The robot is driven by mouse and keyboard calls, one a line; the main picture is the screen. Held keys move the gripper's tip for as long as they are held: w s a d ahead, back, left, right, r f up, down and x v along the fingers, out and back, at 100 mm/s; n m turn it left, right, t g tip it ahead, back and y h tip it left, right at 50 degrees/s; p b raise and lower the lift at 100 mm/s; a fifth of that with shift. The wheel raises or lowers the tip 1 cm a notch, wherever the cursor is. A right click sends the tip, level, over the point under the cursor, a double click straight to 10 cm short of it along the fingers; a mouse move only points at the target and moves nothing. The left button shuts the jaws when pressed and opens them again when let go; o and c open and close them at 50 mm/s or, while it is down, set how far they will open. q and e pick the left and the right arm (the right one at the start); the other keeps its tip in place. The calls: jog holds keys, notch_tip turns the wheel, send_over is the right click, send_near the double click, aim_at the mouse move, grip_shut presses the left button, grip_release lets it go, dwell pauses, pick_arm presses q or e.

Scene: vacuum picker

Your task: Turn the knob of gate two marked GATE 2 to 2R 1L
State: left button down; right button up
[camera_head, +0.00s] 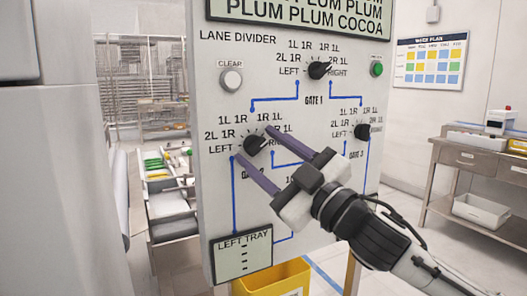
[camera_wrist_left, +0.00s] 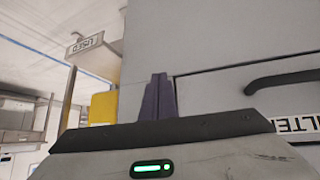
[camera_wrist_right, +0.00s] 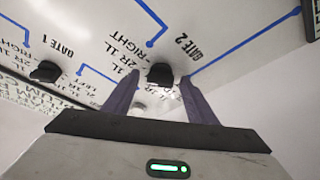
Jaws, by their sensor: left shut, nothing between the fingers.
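The GATE 2 knob (camera_head: 254,145) is a black dial on the upright grey panel (camera_head: 215,190). Its pointer appears to aim up and right, but the exact mark is unclear. My right gripper (camera_head: 253,145) is open, its purple fingers on either side of this knob; contact cannot be told. The fingers partly cover the 2R 1L, RIGHT and GATE 2 lettering in the head view. In the right wrist view the knob (camera_wrist_right: 159,75) shows between the spread fingertips, beside the GATE 2 label (camera_wrist_right: 188,48). My left gripper (camera_wrist_left: 157,98) is shut and empty in the left wrist view.
The GATE 1 knob (camera_head: 319,70) is above and the third gate's knob (camera_head: 362,131) is to the right. A CLEAR button (camera_head: 230,80) and a green button (camera_head: 377,68) sit higher. A yellow bin (camera_head: 272,281) stands below. A handle (camera_wrist_left: 285,80) is near my left gripper.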

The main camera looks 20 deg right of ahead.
pick_arm(q)
jog(key=shift+s, duration=0.1)
pick_arm(e)
jog(key=shift+s+f, duration=0.2)
pick_arm(q)
jog(key=f+b, duration=0.1)
jog(key=b, duration=0.1)
jog(key=f+b, duration=0.1)
jog(key=b, duration=0.1)
jog(key=w+d+f+b, duration=0.1)
jog(key=b, duration=0.1)
jog(key=shift+d+f, duration=0.1)
jog(key=shift+f, duration=0.3)
pick_arm(e)
jog(key=v, duration=0.9)
jog(key=shift+s+d, duration=0.2)
jog(key=shift+s, duration=0.2)
pick_arm(q)
jog(key=shift+s+f, duration=0.1)
jog(key=shift+s, duration=0.15)
